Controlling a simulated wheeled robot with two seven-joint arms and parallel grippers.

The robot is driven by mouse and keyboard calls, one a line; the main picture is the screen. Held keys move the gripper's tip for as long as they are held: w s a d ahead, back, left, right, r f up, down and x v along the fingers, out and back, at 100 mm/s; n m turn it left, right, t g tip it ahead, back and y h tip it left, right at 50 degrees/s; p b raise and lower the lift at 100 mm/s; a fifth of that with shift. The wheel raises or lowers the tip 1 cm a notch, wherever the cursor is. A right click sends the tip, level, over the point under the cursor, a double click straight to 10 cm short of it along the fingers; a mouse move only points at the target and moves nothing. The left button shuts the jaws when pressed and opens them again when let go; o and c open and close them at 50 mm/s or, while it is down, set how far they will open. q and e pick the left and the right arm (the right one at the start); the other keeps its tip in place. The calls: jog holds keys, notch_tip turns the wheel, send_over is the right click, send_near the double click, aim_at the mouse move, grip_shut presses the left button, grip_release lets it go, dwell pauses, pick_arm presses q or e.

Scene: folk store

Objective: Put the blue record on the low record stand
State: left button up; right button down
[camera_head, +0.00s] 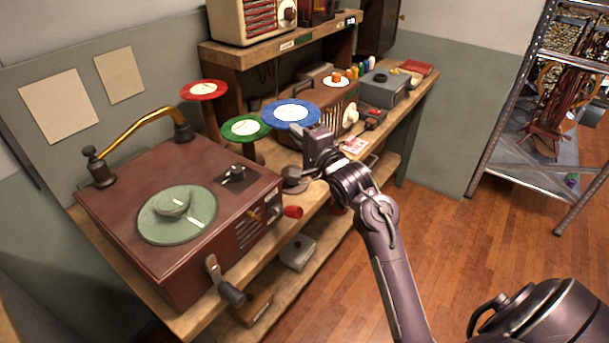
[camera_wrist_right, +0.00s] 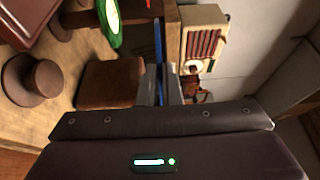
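The blue record (camera_head: 285,121) has a white label and lies flat, level with the gripper, above the wooden bench. In the right wrist view the blue record (camera_wrist_right: 159,45) shows edge-on as a thin blue strip between the fingers. My right gripper (camera_head: 312,131) is shut on its near right rim; the fingers show in the wrist view (camera_wrist_right: 162,84). A low brown spool-shaped piece (camera_head: 294,180), which looks like the low record stand, is on the bench below, partly hidden by my gripper and arm. It also shows in the wrist view (camera_wrist_right: 32,82). My left gripper is not in view.
A green record (camera_head: 238,133) and a red record (camera_head: 204,85) sit on taller stands to the left. A large brown record player (camera_head: 160,260) fills the bench's near end. A brown radio (camera_head: 315,97) stands behind the blue record. A metal shelf (camera_head: 515,100) stands right.

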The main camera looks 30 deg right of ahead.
notch_tip(320, 180, down, 14)
jog(key=shift+r+p, duration=0.1)
jog(key=shift+p, duration=0.4)
jog(key=shift+f, duration=0.3)
notch_tip(320, 180, down, 4)
jog(key=shift+r, duration=0.1)
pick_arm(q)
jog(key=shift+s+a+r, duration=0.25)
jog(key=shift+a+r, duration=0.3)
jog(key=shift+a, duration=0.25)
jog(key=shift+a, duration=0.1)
pick_arm(e)
jog(key=c, duration=1.6)
grip_release()
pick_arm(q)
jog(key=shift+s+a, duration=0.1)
